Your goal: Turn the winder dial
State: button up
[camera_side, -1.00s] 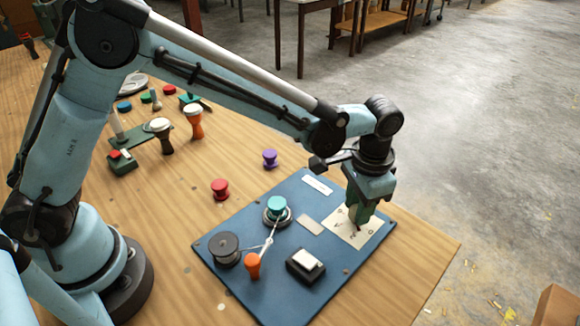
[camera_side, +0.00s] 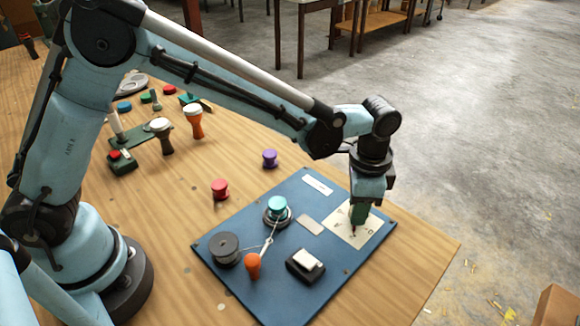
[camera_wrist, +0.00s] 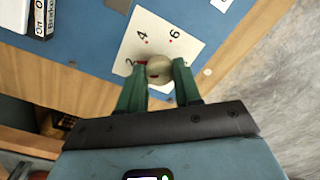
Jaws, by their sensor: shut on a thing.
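The winder dial is a round beige knob (camera_wrist: 159,69) on a white plate (camera_wrist: 133,38) marked with red dots and numbers such as 4 and 6. The plate also shows in the side view (camera_side: 372,231), near the right corner of a blue board (camera_side: 225,272). My gripper (camera_wrist: 160,76) points down with its green fingers on either side of the knob, shut on it. It also shows in the side view (camera_side: 359,222), where its fingers hide the knob. A dark red mark shows beside the knob.
The board also carries a grey spool (camera_side: 224,246), a teal knob (camera_side: 277,204), an orange handle (camera_side: 253,265) and a black switch box (camera_side: 304,266).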

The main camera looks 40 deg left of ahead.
jog(key=o, duration=1)
jog(key=shift+o, duration=0.2)
notch_tip(320, 180, up, 12)
jog(key=shift+s+d, duration=0.15)
jog(key=shift+s, duration=0.05)
jog(key=s+a+r+n+t, duration=0.1)
jog(key=s+a+r+n, duration=0.1)
jog(key=a, duration=0.4)
jog(key=s+a+r+n+t, duration=0.1)
jog(key=s+a+n+t, duration=0.15)
jog(key=a, duration=0.35)
jog(key=s+a+f+n+t, duration=0.3)
jog(key=s+a, duration=0.4)
jog(key=a, duration=0.3)
jog(key=f+n, duration=0.1)
jog(key=n, duration=0.1)
jog(key=shift+n, duration=0.35)
